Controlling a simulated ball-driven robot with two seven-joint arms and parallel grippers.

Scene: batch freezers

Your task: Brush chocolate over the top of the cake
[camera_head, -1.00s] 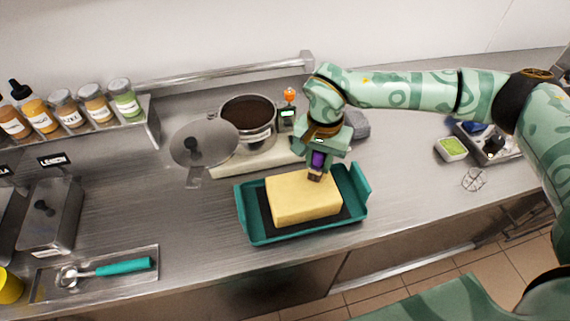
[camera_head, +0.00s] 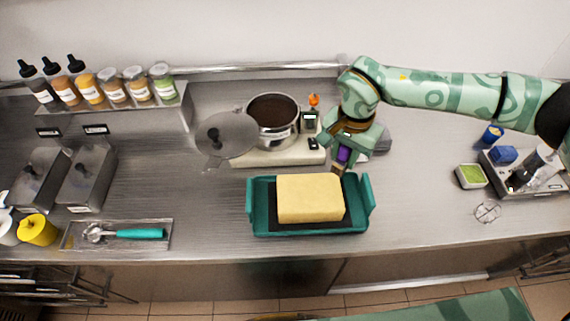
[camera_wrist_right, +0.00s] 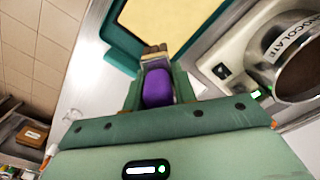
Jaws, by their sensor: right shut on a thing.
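The cake (camera_head: 310,198) is a plain yellow block on a dark mat in a teal tray (camera_head: 262,228); its top shows no chocolate. My right gripper (camera_head: 344,156) is shut on a purple-handled brush (camera_wrist_right: 157,88), bristles down near the cake's back right corner; I cannot tell whether they touch it. The cake also shows at the top of the wrist view (camera_wrist_right: 165,22). The pot of dark chocolate (camera_head: 273,118) stands open behind the tray, and its "CHOCOLATE" label shows in the wrist view (camera_wrist_right: 287,38). My left gripper is not in view.
A round grey lid (camera_head: 226,135) is left of the pot. A scoop with a teal handle (camera_head: 138,234) lies on a tray at the left. Bottles and jars (camera_head: 112,88) line a shelf. A green-filled container (camera_head: 471,176) and a whisk (camera_head: 487,212) are right. Counter beside the tray is clear.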

